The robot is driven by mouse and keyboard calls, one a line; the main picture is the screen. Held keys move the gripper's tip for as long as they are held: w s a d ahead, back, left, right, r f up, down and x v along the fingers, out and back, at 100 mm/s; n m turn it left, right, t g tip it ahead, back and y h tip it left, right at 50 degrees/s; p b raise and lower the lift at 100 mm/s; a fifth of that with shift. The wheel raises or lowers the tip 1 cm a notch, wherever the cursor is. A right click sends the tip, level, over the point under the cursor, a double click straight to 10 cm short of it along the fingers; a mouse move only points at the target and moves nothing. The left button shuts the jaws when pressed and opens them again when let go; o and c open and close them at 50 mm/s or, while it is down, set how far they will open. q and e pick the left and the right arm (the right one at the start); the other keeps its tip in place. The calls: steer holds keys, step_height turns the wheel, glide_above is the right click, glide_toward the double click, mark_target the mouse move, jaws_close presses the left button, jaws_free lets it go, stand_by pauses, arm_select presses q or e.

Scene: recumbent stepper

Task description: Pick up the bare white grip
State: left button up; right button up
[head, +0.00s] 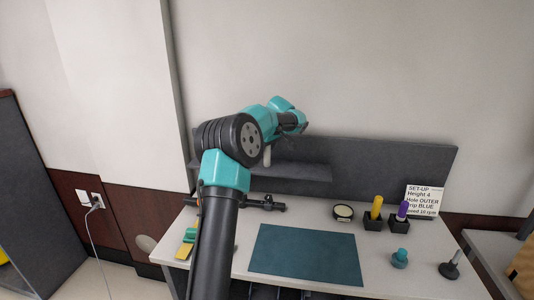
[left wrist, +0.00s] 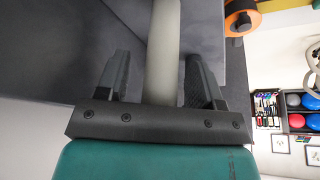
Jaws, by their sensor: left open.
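The bare white grip (left wrist: 162,50) is a plain pale cylinder, and in the left wrist view it runs between my two fingers with a gap on each side. In the head view a short pale piece (head: 267,156), which looks like the same grip, shows below my arm in front of the grey shelf; the rest is hidden. My left gripper (head: 303,122) is open around the grip, not closed on it. My right gripper is not in view.
The white table (head: 210,250) holds a teal mat (head: 305,255), a yellow grip (head: 377,206) and a purple grip (head: 403,210) in dark holders, a round tin (head: 343,212), a set-up card (head: 424,199) and a teal knob (head: 400,258). A grey shelf (head: 305,171) stands behind.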

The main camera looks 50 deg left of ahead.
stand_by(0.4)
arm_select(q)
steer(key=c, duration=1)
steer(key=shift+r, duration=0.1)
steer(key=shift+c, duration=0.2)
step_height(320, 180, up, 10)
steer(key=shift+f, duration=0.1)
stand_by(0.3)
